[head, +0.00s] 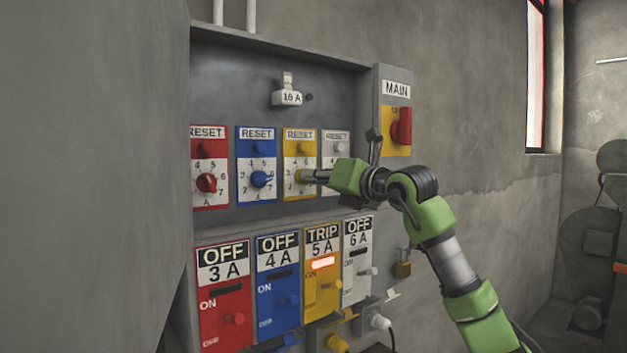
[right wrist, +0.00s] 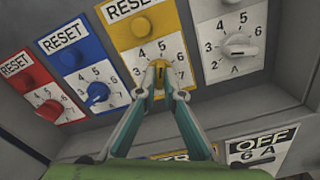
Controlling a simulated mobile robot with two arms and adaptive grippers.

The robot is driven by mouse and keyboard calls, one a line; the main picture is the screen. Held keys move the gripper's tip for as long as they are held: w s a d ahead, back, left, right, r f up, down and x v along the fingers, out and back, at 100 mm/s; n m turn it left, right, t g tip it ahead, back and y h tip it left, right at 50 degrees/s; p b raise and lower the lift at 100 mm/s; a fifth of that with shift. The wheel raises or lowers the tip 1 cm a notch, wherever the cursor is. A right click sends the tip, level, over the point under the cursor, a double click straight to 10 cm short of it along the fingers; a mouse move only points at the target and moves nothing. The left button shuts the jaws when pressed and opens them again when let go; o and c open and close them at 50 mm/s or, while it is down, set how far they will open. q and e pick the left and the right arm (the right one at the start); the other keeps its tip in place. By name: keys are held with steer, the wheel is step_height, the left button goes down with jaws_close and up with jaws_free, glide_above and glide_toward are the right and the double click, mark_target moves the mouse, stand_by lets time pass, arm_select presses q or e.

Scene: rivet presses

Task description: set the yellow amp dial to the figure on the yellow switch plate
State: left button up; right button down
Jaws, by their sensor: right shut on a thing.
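The yellow amp dial (head: 301,176) is a round knob on a white scale under a yellow RESET button, third in the row of dials. My right gripper (head: 312,177) reaches it from the right, and its fingers are shut on the knob. In the right wrist view the yellow dial (right wrist: 158,73) sits between the two fingertips (right wrist: 160,84), with figures around it. I cannot tell for sure which figure its pointer faces. The yellow switch plate (head: 323,288) below reads TRIP 5 A, with a lit bar. My left gripper is not in view.
Red (head: 206,183), blue (head: 261,179) and white (right wrist: 237,44) dials flank the yellow one closely. Below are red, blue and white switch plates marked OFF. A red MAIN switch (head: 402,127) is at the upper right, and a padlock (head: 403,268) hangs below it.

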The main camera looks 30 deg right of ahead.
stand_by(0.4)
steer(key=c, duration=2.2)
jaws_free()
steer(key=shift+o, duration=0.2)
steer(key=s+d, duration=0.1)
steer(key=s, duration=1.1)
